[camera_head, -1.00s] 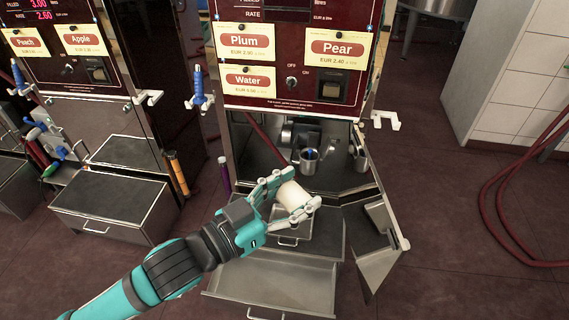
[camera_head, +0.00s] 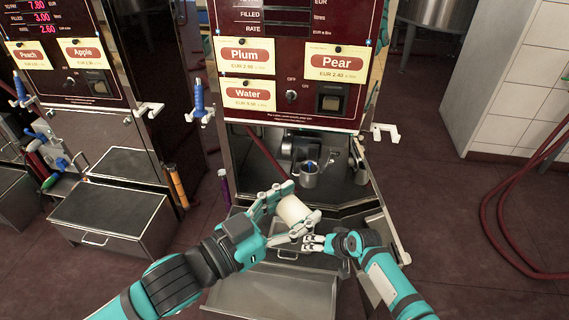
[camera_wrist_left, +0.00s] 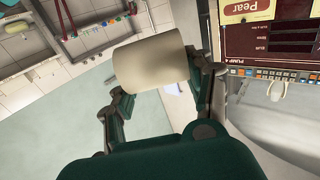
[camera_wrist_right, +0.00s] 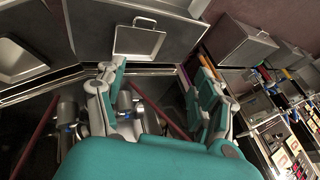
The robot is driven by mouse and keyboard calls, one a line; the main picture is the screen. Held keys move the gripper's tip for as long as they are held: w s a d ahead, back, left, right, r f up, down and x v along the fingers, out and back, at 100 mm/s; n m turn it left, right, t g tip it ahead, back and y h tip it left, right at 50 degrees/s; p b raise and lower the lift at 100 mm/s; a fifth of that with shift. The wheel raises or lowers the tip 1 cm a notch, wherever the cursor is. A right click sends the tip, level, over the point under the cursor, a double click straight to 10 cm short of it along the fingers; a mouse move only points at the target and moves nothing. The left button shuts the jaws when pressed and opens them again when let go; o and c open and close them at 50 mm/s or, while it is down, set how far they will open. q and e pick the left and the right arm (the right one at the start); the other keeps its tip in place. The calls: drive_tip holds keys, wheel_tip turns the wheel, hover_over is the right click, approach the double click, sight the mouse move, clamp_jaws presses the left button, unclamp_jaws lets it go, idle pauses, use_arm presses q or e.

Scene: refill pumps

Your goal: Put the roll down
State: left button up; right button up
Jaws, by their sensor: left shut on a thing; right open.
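A cream-white roll (camera_head: 294,212) is held in my left gripper (camera_head: 290,207), above the open drawer area in front of the pump. In the left wrist view the roll (camera_wrist_left: 151,62) lies across between the two fingers. My right gripper (camera_head: 312,242) is open and empty, just below and to the right of the roll in the head view. In the right wrist view its fingers (camera_wrist_right: 160,92) stand apart with nothing between them.
The pump's lower compartment is open and holds a metal mug (camera_head: 309,176). A pulled-out metal drawer (camera_head: 270,292) lies below my grippers. A closed metal box (camera_head: 112,218) stands at left.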

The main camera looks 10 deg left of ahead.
drive_tip(key=w+a+r+n+y, duration=0.15)
drive_tip(key=a+r, duration=0.35)
drive_tip(key=r, duration=0.5)
drive_tip(key=w+a+r+n+y, duration=0.15)
drive_tip(key=a+r, duration=0.25)
drive_tip(key=r, duration=0.5)
drive_tip(key=s+a+r+n+g+h, duration=0.1)
drive_tip(key=s+a+r, duration=0.1)
drive_tip(key=r, duration=0.5)
drive_tip(key=s+a+r+n+g, duration=0.1)
drive_tip(key=a+r, duration=0.2)
drive_tip(key=r, duration=0.4)
wheel_tip(320, 180, up, 16)
drive_tip(key=f+n+h, duration=0.1)
drive_tip(key=n+h, duration=0.3)
drive_tip(key=h, duration=0.5)
hover_over(294, 209)
drive_tip(key=s+a, duration=0.1)
drive_tip(key=s, duration=0.1)
drive_tip(key=shift+g, duration=0.4)
drive_tip(key=f, duration=0.3)
drive_tip(key=w+f, duration=0.1)
drive_tip(key=f, duration=0.3)
drive_tip(key=w+d+f, duration=0.1)
drive_tip(key=f, duration=0.3)
drive_tip(key=shift+f, duration=0.1)
